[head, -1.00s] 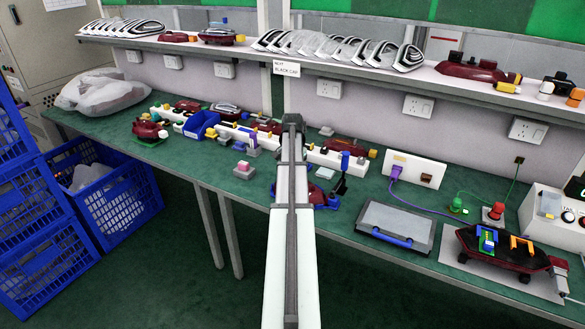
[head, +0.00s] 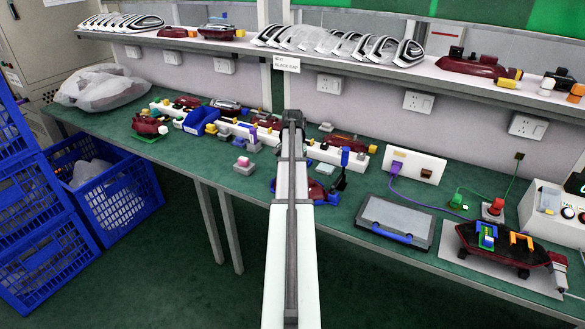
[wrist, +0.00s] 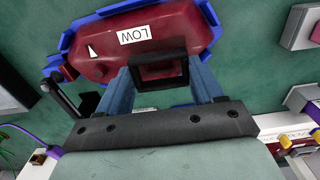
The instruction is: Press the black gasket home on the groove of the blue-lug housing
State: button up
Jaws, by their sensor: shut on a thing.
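My gripper (wrist: 161,74) is shut on the black gasket (wrist: 160,84), a square ring held between its two blue fingers in the wrist view. Just beyond it is a dark red housing (wrist: 95,48) with a white "LOW" label and a white arrow mark, edged by blue parts. The gasket overlaps the housing's near edge in this view; I cannot tell whether it touches or is seated. The groove is hidden. In the head view my arm covers the gripper and gasket; part of the red housing with blue edging (head: 317,190) shows beside the arm.
A black post with a blue top (head: 342,170) stands close to the right of the housing. A grey case (head: 396,221) lies farther right. Several lamp parts and a blue bin (head: 200,121) are at the back left.

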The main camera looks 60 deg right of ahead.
jog(key=shift+f, duration=1.1)
dwell(0.4)
jog(key=o, duration=1)
jog(key=shift+o, duration=0.2)
notch_tip(320, 180, up, 14)
jog(key=shift+f, duration=0.1)
